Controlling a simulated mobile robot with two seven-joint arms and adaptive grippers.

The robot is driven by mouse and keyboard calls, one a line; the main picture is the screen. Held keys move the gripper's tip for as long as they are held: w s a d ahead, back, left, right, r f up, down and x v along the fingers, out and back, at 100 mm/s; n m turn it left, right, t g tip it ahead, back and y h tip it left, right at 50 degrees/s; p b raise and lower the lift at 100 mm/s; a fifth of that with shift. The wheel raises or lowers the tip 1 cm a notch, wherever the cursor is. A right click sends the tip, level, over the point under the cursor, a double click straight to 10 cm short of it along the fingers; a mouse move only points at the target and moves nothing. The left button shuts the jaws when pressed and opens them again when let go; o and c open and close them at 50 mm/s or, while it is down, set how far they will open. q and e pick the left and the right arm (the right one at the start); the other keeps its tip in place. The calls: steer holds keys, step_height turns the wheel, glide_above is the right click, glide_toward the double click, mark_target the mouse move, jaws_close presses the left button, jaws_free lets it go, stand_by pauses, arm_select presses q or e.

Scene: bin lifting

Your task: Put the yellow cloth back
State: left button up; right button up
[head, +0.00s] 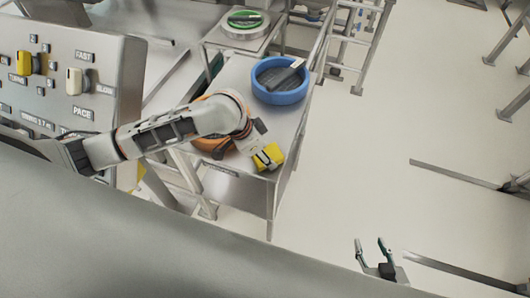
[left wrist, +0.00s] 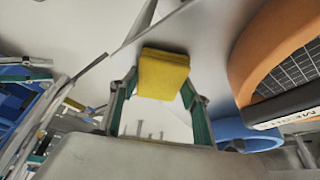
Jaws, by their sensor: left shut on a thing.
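The yellow cloth (head: 271,154) is a small folded block near the front corner of the grey metal table in the head view. My left gripper (head: 262,160) is shut on it, and the left wrist view shows the cloth (left wrist: 163,76) between the green-padded fingertips. I cannot tell whether the cloth touches the table. My right gripper (head: 369,243) is at the lower right of the head view, its fingers apart and empty, over the floor.
An orange round sieve (head: 212,146) lies partly hidden under my left arm. A blue round sieve (head: 280,96) stands farther back on the table (head: 235,82). A green-rimmed dish (head: 245,31) stands behind. A control panel (head: 115,85) with knobs is at the left. The right floor has open room.

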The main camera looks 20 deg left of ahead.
arm_select(q)
steer(key=shift+f, duration=0.1)
steer(key=o, duration=1.1)
steer(key=v, duration=1.2)
